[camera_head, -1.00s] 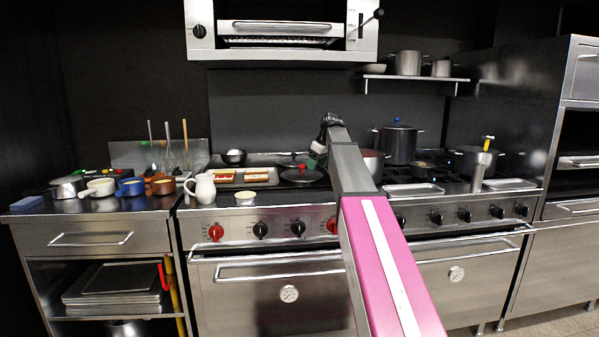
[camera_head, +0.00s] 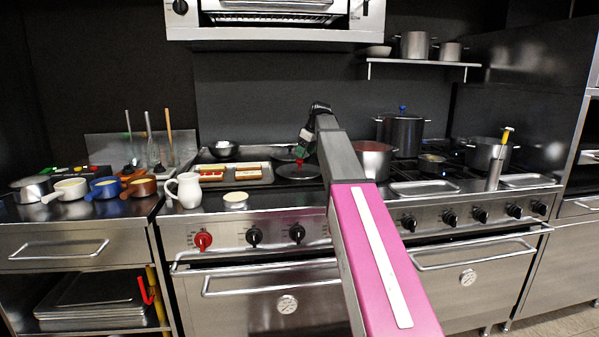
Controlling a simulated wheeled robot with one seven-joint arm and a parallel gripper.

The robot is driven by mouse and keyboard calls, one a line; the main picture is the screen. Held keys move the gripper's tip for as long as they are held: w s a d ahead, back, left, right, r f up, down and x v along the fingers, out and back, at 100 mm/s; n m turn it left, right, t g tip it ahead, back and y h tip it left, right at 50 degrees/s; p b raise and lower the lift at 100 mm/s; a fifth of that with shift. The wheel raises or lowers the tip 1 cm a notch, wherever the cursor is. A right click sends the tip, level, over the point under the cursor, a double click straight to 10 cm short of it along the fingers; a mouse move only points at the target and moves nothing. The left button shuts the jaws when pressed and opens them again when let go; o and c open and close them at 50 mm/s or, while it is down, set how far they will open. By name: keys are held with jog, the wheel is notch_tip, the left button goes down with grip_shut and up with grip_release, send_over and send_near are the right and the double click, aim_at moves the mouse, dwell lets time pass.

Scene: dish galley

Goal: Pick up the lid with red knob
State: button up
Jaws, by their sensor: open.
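The dark round lid with a red knob (camera_head: 296,173) lies on the stove top, right of a tray of food. Its red knob shows on top, just below my gripper. My gripper (camera_head: 301,155) is pointed down over the lid, close to the knob. The jaws are open; whether they touch the knob or stand around it is too small to tell. My arm comes up from the lower right and hides the stove to the right of the lid.
A second dark lid (camera_head: 283,153) lies just behind. A tray (camera_head: 266,166) with food is at left, and a reddish pot (camera_head: 371,160) stands right of my arm. A white jug (camera_head: 186,190) and a small cream-topped bowl (camera_head: 236,200) stand in front at left.

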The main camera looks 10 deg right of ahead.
aim_at(300, 160)
jog(key=x, duration=0.5)
jog(key=shift+w+a+f, duration=0.1)
jog(key=shift+w+a, duration=0.15)
jog(key=shift+a, duration=0.15)
jog(key=c, duration=1.2)
